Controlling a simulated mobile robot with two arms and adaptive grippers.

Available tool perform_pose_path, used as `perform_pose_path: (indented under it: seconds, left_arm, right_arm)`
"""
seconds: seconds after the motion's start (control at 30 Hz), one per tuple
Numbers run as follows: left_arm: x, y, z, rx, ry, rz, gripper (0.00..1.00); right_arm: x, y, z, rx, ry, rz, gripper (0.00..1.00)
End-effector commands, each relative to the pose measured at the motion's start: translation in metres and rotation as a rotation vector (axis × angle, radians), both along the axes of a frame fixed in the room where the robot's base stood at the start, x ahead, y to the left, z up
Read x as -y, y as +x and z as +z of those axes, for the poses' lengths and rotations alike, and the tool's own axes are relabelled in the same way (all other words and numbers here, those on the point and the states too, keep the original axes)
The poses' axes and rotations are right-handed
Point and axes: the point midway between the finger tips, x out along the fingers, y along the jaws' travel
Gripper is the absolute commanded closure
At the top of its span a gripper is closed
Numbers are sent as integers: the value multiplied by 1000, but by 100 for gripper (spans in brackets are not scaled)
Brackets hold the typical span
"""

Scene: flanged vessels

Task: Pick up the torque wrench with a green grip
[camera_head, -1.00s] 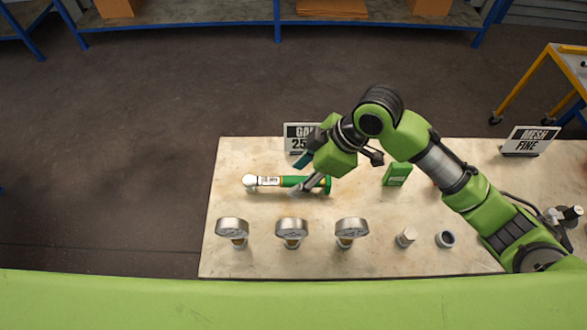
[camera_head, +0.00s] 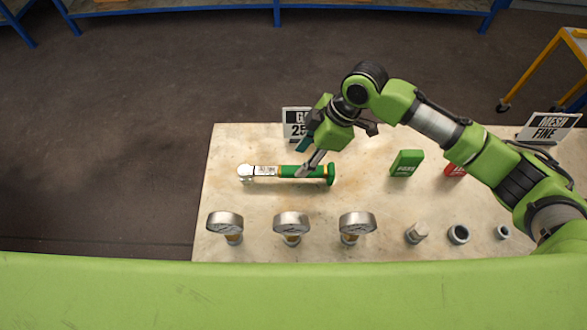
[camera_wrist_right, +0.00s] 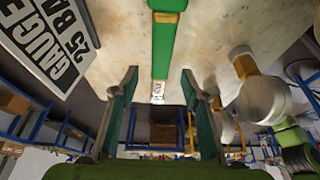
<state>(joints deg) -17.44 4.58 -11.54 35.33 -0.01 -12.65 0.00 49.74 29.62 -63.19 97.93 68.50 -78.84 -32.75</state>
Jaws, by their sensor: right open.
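The torque wrench with a green grip (camera_head: 286,171) lies flat on the pale table, its silver head to the left and its green handle to the right. In the right wrist view its green grip (camera_wrist_right: 163,48) runs down the middle, lined up with the gap between the fingers. My right gripper (camera_head: 301,160) is open and empty at the handle. One finger overlaps the grip in the head view; I cannot tell whether it touches. My left gripper is not in view.
Three round gauges (camera_head: 291,224) stand along the table's near side, with small metal fittings (camera_head: 417,232) to their right. A gauge sign (camera_head: 294,117) stands behind the wrench. A green box (camera_head: 406,163), a red box (camera_head: 455,170) and a mesh sign (camera_head: 549,127) stand to the right.

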Motion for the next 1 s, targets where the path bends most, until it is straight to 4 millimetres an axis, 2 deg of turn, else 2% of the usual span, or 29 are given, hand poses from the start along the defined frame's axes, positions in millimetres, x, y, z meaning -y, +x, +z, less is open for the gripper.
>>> perform_pose_path:
  seconds: [0.1,0.3,0.43,0.6,0.87,0.93,1.0]
  left_arm:
    - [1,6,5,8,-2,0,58]
    - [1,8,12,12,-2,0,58]
    - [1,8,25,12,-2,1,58]
    - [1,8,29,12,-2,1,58]
    - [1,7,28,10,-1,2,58]
    - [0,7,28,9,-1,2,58]
    - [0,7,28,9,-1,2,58]
  right_arm:
    - [-6,0,-12,-1,0,0,58]
    - [-11,-1,-24,-2,0,0,58]
    - [-17,-2,-42,-4,-1,-1,58]
    - [-24,-1,-63,0,0,-1,58]
    - [-25,-1,-68,2,0,0,58]
    - [-25,-1,-67,2,0,0,71]
    - [-25,-1,-67,2,0,-1,90]
